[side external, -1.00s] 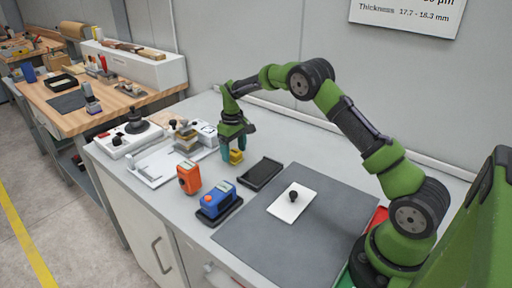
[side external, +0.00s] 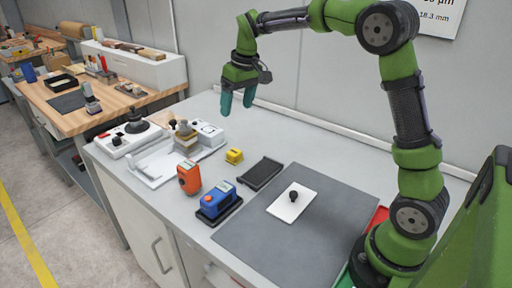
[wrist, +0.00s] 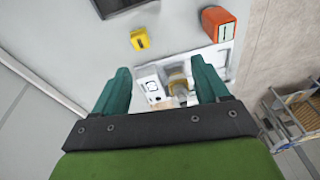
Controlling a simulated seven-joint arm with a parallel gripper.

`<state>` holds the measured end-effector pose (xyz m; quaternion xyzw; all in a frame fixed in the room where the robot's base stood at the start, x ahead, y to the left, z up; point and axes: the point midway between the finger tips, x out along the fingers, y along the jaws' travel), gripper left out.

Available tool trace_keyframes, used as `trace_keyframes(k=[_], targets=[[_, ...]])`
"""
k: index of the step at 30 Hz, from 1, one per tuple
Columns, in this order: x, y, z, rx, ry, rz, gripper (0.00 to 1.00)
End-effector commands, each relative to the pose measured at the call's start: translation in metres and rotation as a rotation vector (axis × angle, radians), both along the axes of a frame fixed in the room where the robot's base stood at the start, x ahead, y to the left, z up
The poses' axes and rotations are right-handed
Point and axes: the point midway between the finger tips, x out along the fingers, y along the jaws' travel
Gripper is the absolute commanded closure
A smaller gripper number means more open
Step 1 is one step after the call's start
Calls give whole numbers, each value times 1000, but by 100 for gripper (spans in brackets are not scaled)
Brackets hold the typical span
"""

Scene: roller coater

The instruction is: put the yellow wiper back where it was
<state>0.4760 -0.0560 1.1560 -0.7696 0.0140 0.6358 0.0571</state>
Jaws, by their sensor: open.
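The yellow wiper (side external: 234,156) is a small yellow block standing on the light grey bench top, between the white device and the black tray. It also shows in the wrist view (wrist: 140,39), apart from everything around it. My gripper (side external: 237,107) is open and empty, raised well above the bench, above and behind the wiper in the side view. In the wrist view its teal fingers (wrist: 160,84) are spread with nothing between them, and the wiper lies beyond the left finger.
An orange device (side external: 189,177) and a blue device (side external: 216,200) stand at the bench front. A black tray (side external: 260,173) lies right of the wiper. A grey mat (side external: 330,225) bears a white plate (side external: 292,206) with a black knob. White equipment (side external: 163,165) stands left.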

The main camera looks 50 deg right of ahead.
Motion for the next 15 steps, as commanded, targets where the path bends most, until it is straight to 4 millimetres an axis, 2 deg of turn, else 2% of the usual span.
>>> trace_keyframes(k=[1, 3, 7, 11, 15], targets=[[-19, 10, 16, 14, -39, -14, 26], [-43, 22, 31, 34, -82, -37, 26], [-91, 43, 49, 73, -163, -80, 26], [-140, 61, 53, 116, -242, -123, 26], [-189, 76, 45, 163, -319, -169, 26]])
